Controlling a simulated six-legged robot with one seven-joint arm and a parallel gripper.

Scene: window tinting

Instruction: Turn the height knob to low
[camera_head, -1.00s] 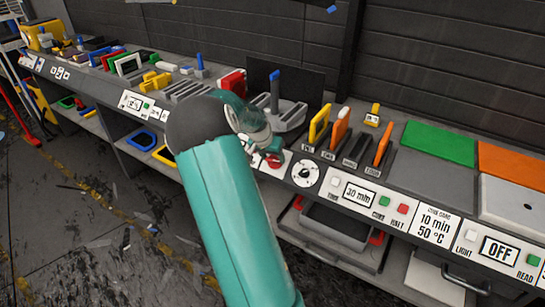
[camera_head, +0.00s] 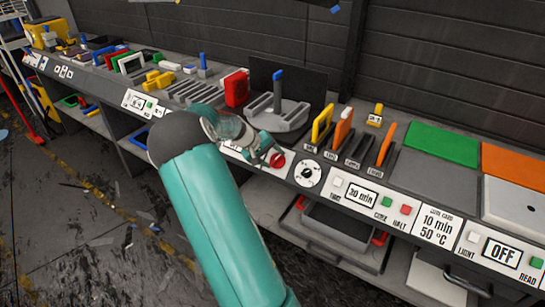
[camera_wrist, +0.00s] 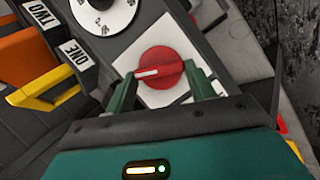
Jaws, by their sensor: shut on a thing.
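A red round knob (camera_head: 277,160) with a white pointer mark sits on a white plate on the bench's front panel. In the wrist view the knob (camera_wrist: 160,68) shows up close, its pointer mark toward the left of the picture. My gripper (camera_wrist: 163,78) is shut on this knob, one green finger on each side. In the head view my gripper (camera_head: 268,153) reaches it from the left. No readable low or height label shows by the knob; part of the panel there is hidden by my arm.
Right of the knob is a white round dial (camera_head: 307,173) with a dark centre. Yellow and orange panels stand in slots (camera_head: 345,140) behind it. A grey fixture with a blue post (camera_head: 277,90) stands behind my gripper. A bin (camera_head: 340,228) sits below.

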